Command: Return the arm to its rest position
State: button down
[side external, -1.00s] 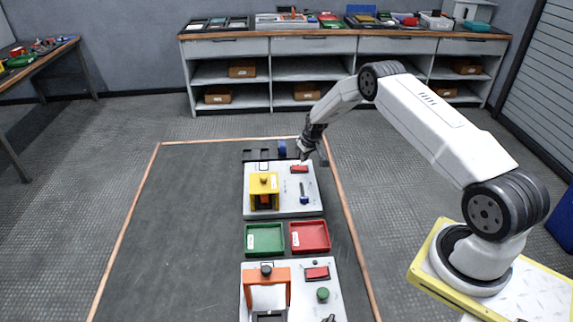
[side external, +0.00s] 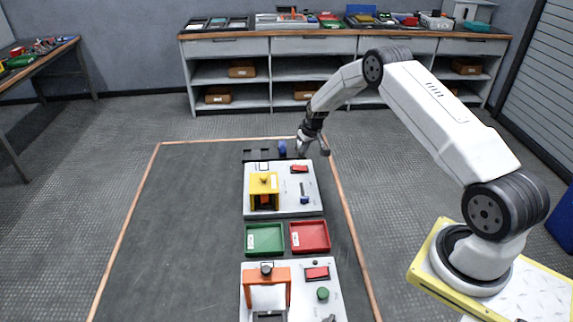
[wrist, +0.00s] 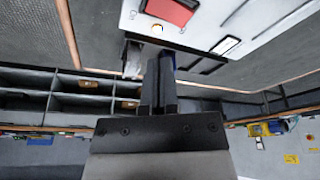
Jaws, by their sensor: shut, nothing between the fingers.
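My gripper (side external: 311,152) hangs at the far right corner of the dark work mat (side external: 180,220), just beyond the far white board (side external: 282,209). It is shut and empty. In the wrist view its fingers (wrist: 158,77) are together, below the edge of a white board with a red part. My arm reaches out bent from its base at the right. The blue piece (side external: 282,147) stands at the dark rack (side external: 256,155) to the left of my gripper.
The far board carries a yellow frame (side external: 264,180) and a red block (side external: 299,169). Green (side external: 265,252) and red (side external: 310,250) trays lie between the boards. The near board carries an orange frame (side external: 266,276). The mat's left half is bare. A shelved bench (side external: 345,46) stands behind.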

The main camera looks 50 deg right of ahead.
jog(key=s+a+r+n, duration=0.1)
jog(key=s+a+r, duration=0.3)
jog(key=a+r, duration=0.3)
jog(key=s+a+r, duration=0.3)
jog(key=a+r, duration=0.3)
jog(key=a, duration=0.2)
jog(key=s+a+r+n, duration=0.1)
jog(key=s+a+r, duration=0.1)
jog(key=s+a, duration=0.4)
jog(key=s+a+r+n, duration=0.1)
jog(key=s+a, duration=0.5)
jog(key=s, duration=0.8)
jog(key=shift+s+r+g+y, duration=0.3)
jog(key=shift+r+y, duration=0.1)
jog(key=shift+r, duration=0.45)
